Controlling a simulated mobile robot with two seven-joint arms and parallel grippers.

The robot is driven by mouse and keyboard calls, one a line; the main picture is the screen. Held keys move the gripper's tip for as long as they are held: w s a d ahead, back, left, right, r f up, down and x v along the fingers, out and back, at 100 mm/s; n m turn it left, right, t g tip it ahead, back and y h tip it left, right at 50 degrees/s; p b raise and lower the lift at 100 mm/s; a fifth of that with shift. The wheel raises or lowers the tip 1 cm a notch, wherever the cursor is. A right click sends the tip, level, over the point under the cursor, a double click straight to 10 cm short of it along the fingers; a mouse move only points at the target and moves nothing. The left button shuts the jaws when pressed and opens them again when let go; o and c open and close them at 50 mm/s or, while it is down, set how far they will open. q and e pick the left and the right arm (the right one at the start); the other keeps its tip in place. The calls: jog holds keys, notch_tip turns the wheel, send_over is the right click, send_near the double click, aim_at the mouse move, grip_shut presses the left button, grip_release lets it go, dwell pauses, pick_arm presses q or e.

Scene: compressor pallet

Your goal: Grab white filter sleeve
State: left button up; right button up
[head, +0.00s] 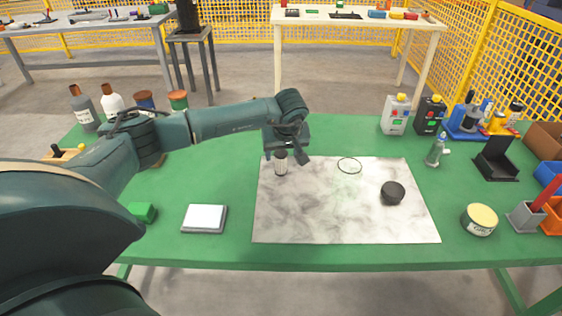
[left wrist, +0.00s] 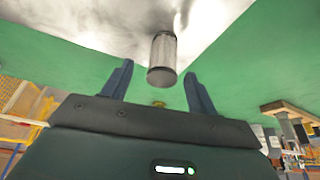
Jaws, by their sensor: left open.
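The white filter sleeve (head: 281,163) is a small pale mesh cylinder with dark end caps. It stands upright near the back left corner of the grey marbled mat (head: 330,215). My left gripper (head: 288,158) is above and beside it in the head view, with its fingers pointing down. In the left wrist view the sleeve (left wrist: 162,60) shows just beyond and between the tips of the two open fingers (left wrist: 158,85). The jaws hold nothing. Whether a finger touches the sleeve cannot be told. My right gripper is not in view.
On the mat lie a thin ring (head: 349,166) and a black round cap (head: 392,193). A white-topped pad (head: 204,218) lies left of the mat. The mat's front is clear.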

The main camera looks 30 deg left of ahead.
aim_at(281, 155)
pick_arm(q)
jog(key=x, duration=0.3)
jog(key=shift+s+a+f, duration=0.1)
jog(key=shift+s+f, duration=0.1)
jog(key=shift+f, duration=0.15)
jog(key=c, duration=1.1)
